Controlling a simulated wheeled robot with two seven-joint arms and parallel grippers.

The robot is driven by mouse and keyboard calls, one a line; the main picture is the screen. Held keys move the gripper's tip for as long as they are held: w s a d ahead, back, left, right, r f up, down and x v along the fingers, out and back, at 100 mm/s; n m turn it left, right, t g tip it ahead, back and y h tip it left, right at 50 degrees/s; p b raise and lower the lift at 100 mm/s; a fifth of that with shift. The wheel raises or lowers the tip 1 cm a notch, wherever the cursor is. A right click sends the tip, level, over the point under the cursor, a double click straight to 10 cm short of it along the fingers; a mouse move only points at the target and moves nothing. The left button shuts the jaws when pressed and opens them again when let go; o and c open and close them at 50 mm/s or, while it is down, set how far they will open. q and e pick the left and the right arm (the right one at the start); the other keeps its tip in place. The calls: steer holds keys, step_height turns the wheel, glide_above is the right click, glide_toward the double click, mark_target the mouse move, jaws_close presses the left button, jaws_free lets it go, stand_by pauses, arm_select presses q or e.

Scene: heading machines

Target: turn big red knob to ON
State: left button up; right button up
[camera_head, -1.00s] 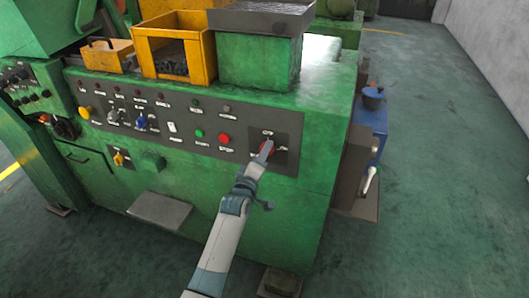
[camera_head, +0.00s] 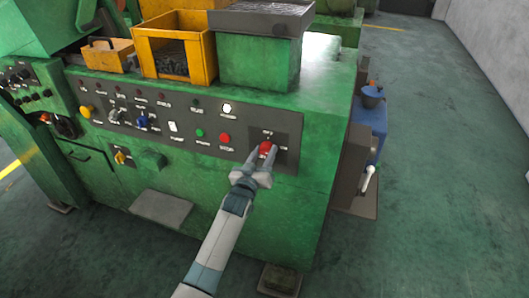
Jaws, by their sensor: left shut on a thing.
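The big red knob (camera_head: 266,147) sits on a dark plate at the right end of the green machine's control panel. White lettering shows above it and to its right; the upper word looks like OFF and the right one like ON. My left gripper (camera_head: 262,155) reaches up from below, with one finger on each side of the knob, and is shut on it. The fingers hide the knob's lower part, and I cannot tell exactly where it points. My right gripper is not in view.
A lamp (camera_head: 227,108) at the upper right glows white. A grey step plate (camera_head: 161,208) juts out below. Yellow bins (camera_head: 174,45) stand on top.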

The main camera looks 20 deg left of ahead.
arm_select(q)
steer(key=shift+f+m, duration=0.1)
steer(key=shift+m, duration=1.5)
steer(key=o, duration=1)
steer(key=shift+o, duration=0.2)
steer(key=s+b, duration=0.4)
steer(key=s, duration=1.3)
steer(key=shift+s+a, duration=0.25)
steer(key=shift+a, duration=0.05)
